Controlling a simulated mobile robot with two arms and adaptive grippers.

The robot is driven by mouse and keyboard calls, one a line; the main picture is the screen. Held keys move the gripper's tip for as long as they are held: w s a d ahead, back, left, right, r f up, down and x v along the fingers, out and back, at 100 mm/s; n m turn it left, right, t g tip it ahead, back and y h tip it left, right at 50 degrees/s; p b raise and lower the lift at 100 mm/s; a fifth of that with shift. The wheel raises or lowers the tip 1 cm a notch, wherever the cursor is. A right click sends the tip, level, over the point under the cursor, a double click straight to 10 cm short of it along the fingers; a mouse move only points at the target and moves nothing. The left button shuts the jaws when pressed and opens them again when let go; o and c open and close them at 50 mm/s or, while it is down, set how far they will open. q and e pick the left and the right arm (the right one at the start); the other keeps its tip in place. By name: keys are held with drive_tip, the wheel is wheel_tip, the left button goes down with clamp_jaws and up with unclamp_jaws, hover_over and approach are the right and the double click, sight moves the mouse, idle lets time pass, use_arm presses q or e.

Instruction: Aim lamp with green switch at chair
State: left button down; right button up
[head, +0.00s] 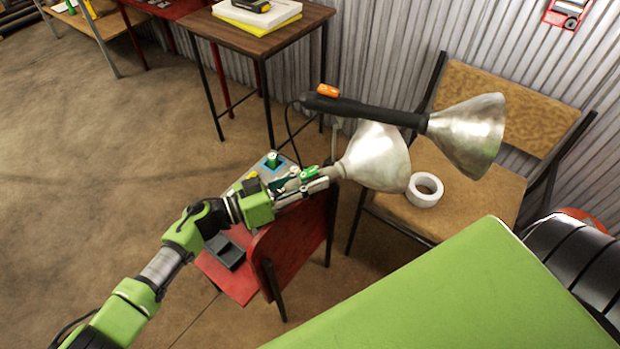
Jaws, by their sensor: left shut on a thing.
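My left gripper (310,183) is shut on this lamp's handle, behind the shade. A second lamp (467,135) has a black handle with an orange switch (327,90); its shade points right and downward, above the chair. The chair (460,205) has a tan seat and backrest and dark legs. The shades hide part of it. My right gripper is not in view.
A white tape roll (425,190) lies on the chair's seat. A red chair or stand (295,245) with a grey box and dark tray is below my left gripper. A wooden table (265,35) stands at the back. Open floor lies left.

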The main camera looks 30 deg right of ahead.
sight(285, 189)
use_arm(q)
drive_tip(key=c, duration=1.7)
unclamp_jaws()
drive_tip(key=a, duration=1.2)
drive_tip(key=shift+w, duration=0.35)
